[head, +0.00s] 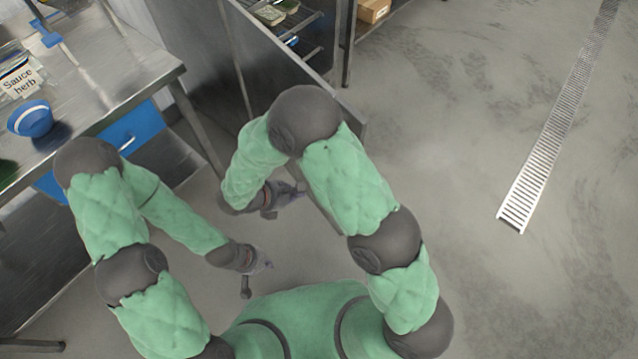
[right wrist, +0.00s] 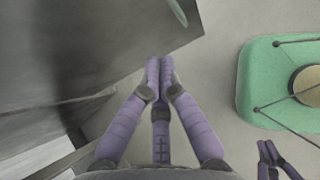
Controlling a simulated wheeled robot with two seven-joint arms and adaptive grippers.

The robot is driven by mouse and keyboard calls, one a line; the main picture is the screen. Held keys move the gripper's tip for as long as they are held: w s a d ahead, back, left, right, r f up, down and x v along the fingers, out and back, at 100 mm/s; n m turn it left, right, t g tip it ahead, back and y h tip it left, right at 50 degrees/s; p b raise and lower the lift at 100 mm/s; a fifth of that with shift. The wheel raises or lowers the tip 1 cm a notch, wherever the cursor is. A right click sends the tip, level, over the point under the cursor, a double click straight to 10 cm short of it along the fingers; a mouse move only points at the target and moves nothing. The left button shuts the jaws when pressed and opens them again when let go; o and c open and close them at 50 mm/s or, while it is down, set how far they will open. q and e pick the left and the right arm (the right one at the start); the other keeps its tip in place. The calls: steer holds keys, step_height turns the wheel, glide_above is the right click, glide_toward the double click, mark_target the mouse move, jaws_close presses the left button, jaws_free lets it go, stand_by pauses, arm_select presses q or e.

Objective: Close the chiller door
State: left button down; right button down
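The chiller door (head: 280,68) is a grey metal panel standing open at the top middle of the head view, with wire shelves (head: 318,28) showing behind it. My right arm covers its near end. In the right wrist view the large grey metal panel at upper left appears to be the door (right wrist: 100,45). My right gripper (right wrist: 160,62) is shut and empty, its tips close to the panel's lower edge; I cannot tell whether they touch. In the head view it is below the door, partly behind my arm. My left gripper (head: 262,279) is lower, apart from the door, and looks shut and empty.
A steel table (head: 110,75) at left holds a blue bowl (head: 31,119) and a container labelled "Sauce herb" (head: 20,78). Blue bins (head: 132,128) are beneath it. A cardboard box (head: 373,10) is on a rack at the top. The floor at right is open, with a drain grate (head: 560,115).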

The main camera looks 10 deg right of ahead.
steer(key=w+d+r+b+x, duration=0.1)
steer(key=b+x, duration=0.4)
steer(key=x, duration=0.8)
steer(key=shift+d+r, duration=0.35)
steer(key=shift+r, duration=0.25)
steer(key=shift+d, duration=0.1)
